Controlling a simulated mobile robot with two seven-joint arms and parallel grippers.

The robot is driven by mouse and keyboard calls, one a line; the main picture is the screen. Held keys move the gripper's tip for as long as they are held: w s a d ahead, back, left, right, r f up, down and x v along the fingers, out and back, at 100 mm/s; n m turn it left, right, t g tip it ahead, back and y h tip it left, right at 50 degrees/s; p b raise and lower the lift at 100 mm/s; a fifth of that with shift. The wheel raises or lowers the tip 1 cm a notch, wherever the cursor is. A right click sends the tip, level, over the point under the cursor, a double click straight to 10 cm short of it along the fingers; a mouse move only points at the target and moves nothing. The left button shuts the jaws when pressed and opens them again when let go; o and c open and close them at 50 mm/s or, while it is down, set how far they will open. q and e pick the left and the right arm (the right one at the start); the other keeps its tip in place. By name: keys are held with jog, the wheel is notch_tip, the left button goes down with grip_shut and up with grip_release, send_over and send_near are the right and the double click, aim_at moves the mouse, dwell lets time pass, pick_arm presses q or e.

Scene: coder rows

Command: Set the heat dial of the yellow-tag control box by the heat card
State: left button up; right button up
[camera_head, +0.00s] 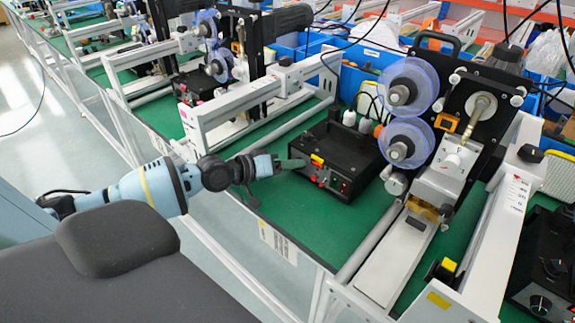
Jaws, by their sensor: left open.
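A black control box (338,150) with a small yellow tag (317,159) on its front stands on the green bench mat. Its front panel carries small knobs and red parts, too small to read; I cannot tell which is the heat dial or how it is set. My left gripper (286,164) is open, at the box's front left, its fingers pointing towards the panel. I cannot tell if it touches the box. A white printed card (517,192) is on the white rail at the right, and another label (278,242) is on the bench's front edge. I cannot tell which is the heat card. My right gripper is out of view.
A winding machine with blue-tinted reels (409,86) stands right of the box. A white frame rail (232,108) runs along the left. Another black box with knobs (540,270) is at the lower right. Green mat (305,222) is bare in front of the box.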

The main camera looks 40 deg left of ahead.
pick_arm(q)
jog(key=shift+s, duration=0.1)
jog(key=v, duration=0.5)
jog(key=shift+s+a, duration=0.2)
jog(key=shift+s, duration=0.05)
jog(key=shift+v, duration=1)
jog(key=shift+r, duration=0.1)
